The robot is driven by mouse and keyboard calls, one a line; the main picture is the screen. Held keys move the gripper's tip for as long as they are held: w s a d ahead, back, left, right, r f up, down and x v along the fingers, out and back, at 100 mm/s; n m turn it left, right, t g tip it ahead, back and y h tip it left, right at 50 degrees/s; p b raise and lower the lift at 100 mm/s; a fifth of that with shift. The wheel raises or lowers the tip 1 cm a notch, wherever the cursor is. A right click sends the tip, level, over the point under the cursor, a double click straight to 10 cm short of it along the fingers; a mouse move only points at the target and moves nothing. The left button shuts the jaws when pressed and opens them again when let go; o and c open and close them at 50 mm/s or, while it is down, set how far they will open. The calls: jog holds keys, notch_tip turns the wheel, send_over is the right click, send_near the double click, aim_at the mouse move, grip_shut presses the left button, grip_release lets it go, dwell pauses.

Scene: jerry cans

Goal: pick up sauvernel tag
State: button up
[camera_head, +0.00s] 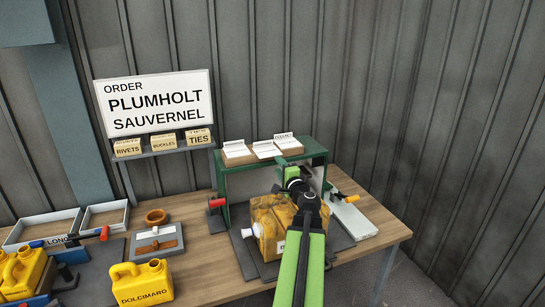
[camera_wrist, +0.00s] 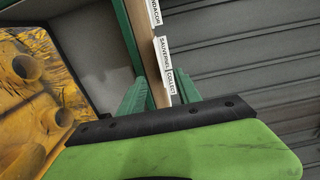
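The sauvernel tag (camera_wrist: 164,54) is a small white card in the wrist view, between a card ending in "NDACOR" and the COLLECT card. It stands at the edge of a wooden strip on the green rack. In the head view, the middle white card (camera_head: 266,149) on the rack appears to be it, but its print is too small to read. My gripper (camera_wrist: 158,92) shows two green fingers spread apart, just below the tag in the wrist view, with nothing held. In the head view, my gripper (camera_head: 292,173) is at the rack's front, below the cards, partly hidden by my arm.
The green rack (camera_head: 318,153) stands over a yellow jerry can (camera_head: 268,215) on the wooden table (camera_head: 205,262). An order sign (camera_head: 155,102) reads PLUMHOLT SAUVERNEL. A DOLCIMARO can (camera_head: 141,283), trays and more yellow cans sit at left. A corrugated wall (camera_head: 430,110) rises behind.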

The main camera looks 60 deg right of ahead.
send_near(267, 148)
jog(key=w, duration=0.2)
jog(key=shift+w+d+f, duration=0.1)
jog(key=shift+d, duration=0.2)
jog(key=shift+c, duration=0.2)
grip_shut()
dwell(0.5)
